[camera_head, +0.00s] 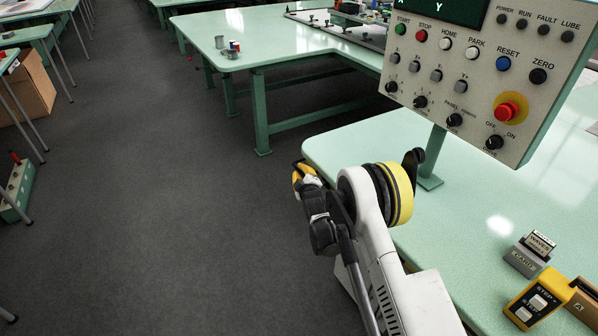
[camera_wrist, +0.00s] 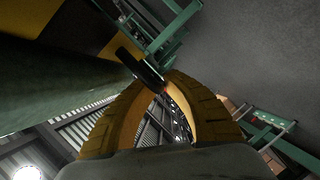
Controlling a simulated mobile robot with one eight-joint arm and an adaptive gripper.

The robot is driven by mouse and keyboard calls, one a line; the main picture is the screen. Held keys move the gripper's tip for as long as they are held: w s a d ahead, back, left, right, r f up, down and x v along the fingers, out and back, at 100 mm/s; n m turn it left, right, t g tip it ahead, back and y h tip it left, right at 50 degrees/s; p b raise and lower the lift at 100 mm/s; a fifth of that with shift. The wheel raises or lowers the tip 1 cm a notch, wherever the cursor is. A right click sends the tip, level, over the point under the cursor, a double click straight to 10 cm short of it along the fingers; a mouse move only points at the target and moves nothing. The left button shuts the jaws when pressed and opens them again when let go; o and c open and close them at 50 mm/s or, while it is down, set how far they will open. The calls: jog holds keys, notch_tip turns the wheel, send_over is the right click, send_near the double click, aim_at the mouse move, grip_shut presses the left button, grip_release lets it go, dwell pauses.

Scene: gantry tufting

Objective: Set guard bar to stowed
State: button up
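My gripper (camera_wrist: 166,84) shows in the wrist view as two yellow ridged fingers arching up toward each other. A dark rounded bar (camera_wrist: 138,66) reaches in from the upper left to the fingertips. Whether the tips grip it, touch it or only overlap it in the view is unclear. A yellow and black striped surface (camera_wrist: 82,30) fills the upper left corner, with a pale green surface below it. I cannot tell which of these parts belongs to the guard bar. In the head view my gripper (camera_head: 301,174) is small, partly hidden by my arm, left of the green table's edge.
A control panel (camera_head: 485,80) with buttons and knobs stands on the green table (camera_head: 470,225) at right. A yellow step switch box (camera_head: 537,300) and small labelled blocks (camera_head: 530,252) lie near the front right. Another green table (camera_head: 280,42) stands behind. Grey floor at left is open.

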jog(key=o, duration=0.3)
jog(key=shift+d, duration=0.2)
jog(key=shift+o, duration=0.2)
jog(key=shift+s+r, duration=0.1)
jog(key=shift+s, duration=0.3)
jog(key=v, duration=0.6)
jog(key=shift+s+d, duration=0.2)
jog(key=shift+s, duration=0.15)
